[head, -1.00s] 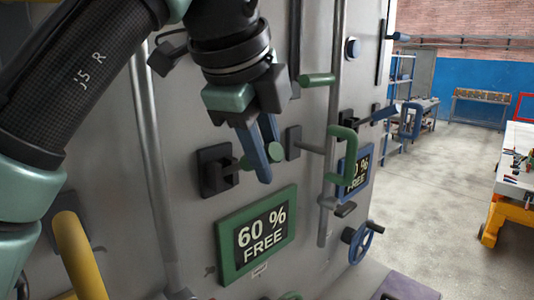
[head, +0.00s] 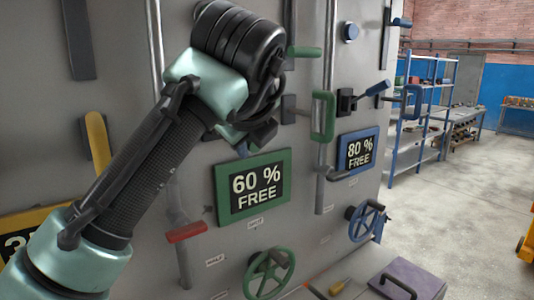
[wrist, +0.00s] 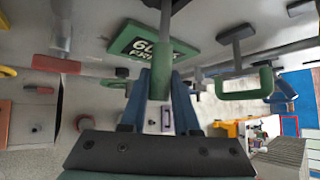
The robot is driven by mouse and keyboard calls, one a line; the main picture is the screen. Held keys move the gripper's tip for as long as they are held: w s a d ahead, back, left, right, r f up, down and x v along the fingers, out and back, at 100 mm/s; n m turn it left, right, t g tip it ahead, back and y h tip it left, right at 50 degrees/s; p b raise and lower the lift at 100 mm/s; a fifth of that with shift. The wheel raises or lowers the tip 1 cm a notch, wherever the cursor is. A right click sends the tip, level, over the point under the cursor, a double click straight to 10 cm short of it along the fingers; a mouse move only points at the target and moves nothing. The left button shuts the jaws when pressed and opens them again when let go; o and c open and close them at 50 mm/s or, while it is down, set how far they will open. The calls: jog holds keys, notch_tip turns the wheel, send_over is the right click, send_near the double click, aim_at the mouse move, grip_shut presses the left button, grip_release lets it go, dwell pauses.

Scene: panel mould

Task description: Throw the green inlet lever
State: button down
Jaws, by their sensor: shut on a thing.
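The green inlet lever shows in the wrist view as a green cylindrical handle (wrist: 161,72) on a grey metal shaft. It lies between the two blue fingers of my gripper (wrist: 163,88), which are shut on it. In the head view my gripper (head: 243,149) is just above the green-framed "60 % FREE" sign (head: 226,206). There my wrist and gripper body hide the lever and its mount, and only a little of a blue finger shows.
A green handwheel (head: 268,275), a blue handwheel (head: 367,221) and a red handle (head: 187,232) are lower down. Open floor lies at the right.

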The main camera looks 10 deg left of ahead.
jog(key=f+t+b, duration=0.1)
jog(key=b, duration=0.1)
jog(key=f+m+t+y+b, duration=0.1)
jog(key=f+b, duration=0.1)
jog(key=b, duration=0.1)
jog(key=w+a+f+t+y+b, duration=0.1)
jog(key=b, duration=0.1)
jog(key=shift+f, duration=0.2)
jog(key=shift+a+m+t+b, duration=0.1)
jog(key=shift+m+t+b, duration=0.2)
jog(key=c, duration=0.7)
grip_release()
jog(key=shift+w, duration=0.1)
jog(key=shift+o, duration=0.2)
jog(key=b+v, duration=0.4)
jog(key=v, duration=0.9)
